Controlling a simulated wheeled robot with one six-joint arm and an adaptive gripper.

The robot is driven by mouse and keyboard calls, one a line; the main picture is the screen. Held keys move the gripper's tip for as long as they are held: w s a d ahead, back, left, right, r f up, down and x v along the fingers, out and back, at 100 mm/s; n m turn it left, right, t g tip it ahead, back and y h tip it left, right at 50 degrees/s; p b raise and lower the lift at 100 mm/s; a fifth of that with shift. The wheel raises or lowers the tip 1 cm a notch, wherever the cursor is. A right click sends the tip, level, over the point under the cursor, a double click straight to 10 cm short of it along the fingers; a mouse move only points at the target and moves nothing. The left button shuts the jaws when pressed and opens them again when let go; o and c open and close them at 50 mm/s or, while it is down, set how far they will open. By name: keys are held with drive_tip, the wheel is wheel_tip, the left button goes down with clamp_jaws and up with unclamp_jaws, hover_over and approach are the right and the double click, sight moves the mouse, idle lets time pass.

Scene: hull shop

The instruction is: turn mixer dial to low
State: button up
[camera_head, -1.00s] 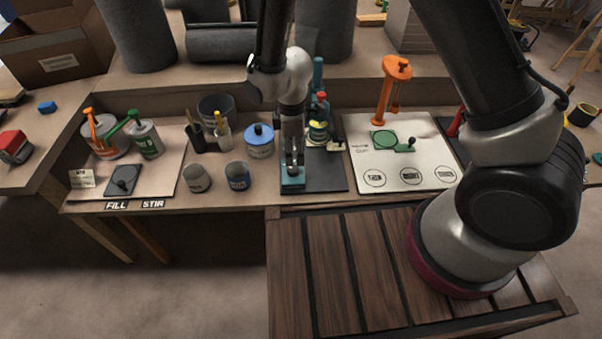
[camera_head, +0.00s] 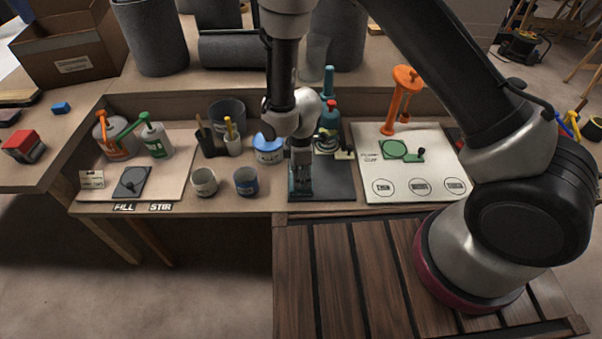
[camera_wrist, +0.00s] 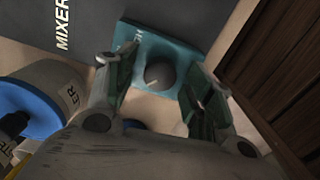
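The mixer dial is a dark round knob (camera_wrist: 160,73) on a teal block (camera_wrist: 186,50) at the front of a dark mixer base (camera_head: 330,188). In the wrist view the base carries the word MIXER, and part of a label shows on the teal block. A pale pointer mark shows on the knob. My gripper (camera_wrist: 160,78) is open, with one finger on each side of the knob; I cannot tell whether either finger touches it. In the head view my gripper (camera_head: 301,188) points down over the block and mostly hides it.
A blue-lidded can (camera_head: 268,150) and open cups (camera_head: 204,182) stand left of the mixer. To the right is a white board (camera_head: 400,187) with an orange stand (camera_head: 405,85). On the left, another board holds a separate dark dial plate (camera_head: 132,181).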

drive_tip(key=c, duration=1)
